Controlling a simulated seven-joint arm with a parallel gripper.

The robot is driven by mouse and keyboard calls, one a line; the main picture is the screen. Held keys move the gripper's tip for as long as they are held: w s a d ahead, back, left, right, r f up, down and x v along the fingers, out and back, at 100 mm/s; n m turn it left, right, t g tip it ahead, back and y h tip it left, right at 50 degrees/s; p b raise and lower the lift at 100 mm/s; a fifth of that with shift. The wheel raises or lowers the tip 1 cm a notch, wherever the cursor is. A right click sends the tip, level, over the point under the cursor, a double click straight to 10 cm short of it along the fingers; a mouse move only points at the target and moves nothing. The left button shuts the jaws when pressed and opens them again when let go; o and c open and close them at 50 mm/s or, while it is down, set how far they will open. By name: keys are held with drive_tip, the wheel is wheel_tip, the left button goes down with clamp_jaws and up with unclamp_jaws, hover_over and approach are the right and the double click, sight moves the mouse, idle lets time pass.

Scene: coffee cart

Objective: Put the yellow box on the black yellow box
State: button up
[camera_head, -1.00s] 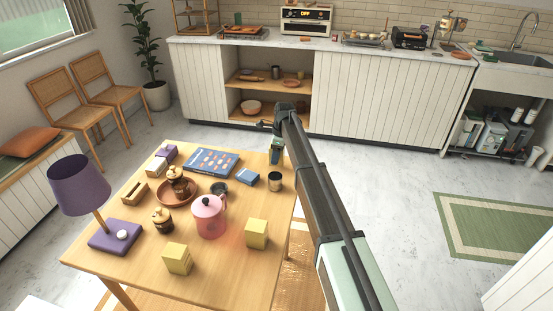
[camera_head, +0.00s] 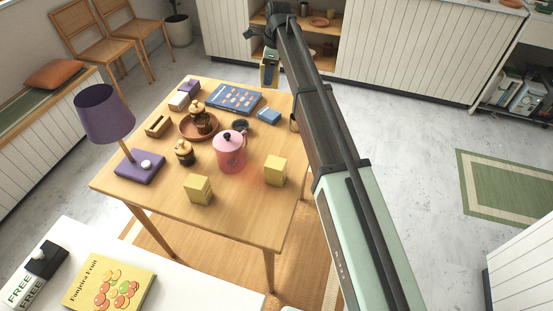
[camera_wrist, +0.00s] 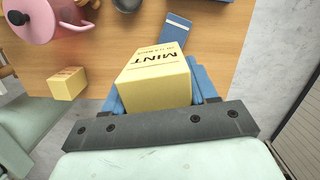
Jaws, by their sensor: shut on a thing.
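My gripper (camera_head: 270,66) is at the back right of the wooden table in the head view, partly behind my arm. In the wrist view its blue fingers (camera_wrist: 159,88) are shut on a yellow box with black "MINT" lettering (camera_wrist: 154,78). The held box shows only in small part in the head view (camera_head: 269,76). Two other yellow boxes stand on the table near its front edge, a left one (camera_head: 199,189) and a right one (camera_head: 275,170). One yellow box on the table also shows in the wrist view (camera_wrist: 67,83), apart from the held box.
A pink pot (camera_head: 230,152) stands behind the two boxes. A purple lamp (camera_head: 104,115) stands at the left. Cupcakes, a brown plate (camera_head: 187,126), a blue book (camera_head: 234,97) and a small blue box (camera_head: 269,116) crowd the rear.

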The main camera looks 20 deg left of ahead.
drive_tip(key=s+d+r+n, duration=0.1)
drive_tip(key=s+d, duration=0.1)
drive_tip(key=s, duration=0.6)
drive_tip(key=s+d+r, duration=0.2)
drive_tip(key=s, duration=0.6)
drive_tip(key=n, duration=0.1)
hover_over(273, 163)
drive_tip(key=shift+w+d+f, duration=0.1)
drive_tip(key=shift+d+f, duration=0.05)
drive_tip(key=shift+f, duration=2.85)
drive_tip(key=shift+w+d+f, duration=0.1)
drive_tip(key=shift+f, duration=2.85)
drive_tip(key=shift+f, duration=0.1)
drive_tip(key=o, duration=1.1)
drive_tip(key=r, duration=0.4)
drive_tip(key=d+r, duration=0.1)
drive_tip(key=r, duration=0.7)
drive_tip(key=shift+w+d, duration=0.3)
drive_tip(key=shift+w, duration=0.05)
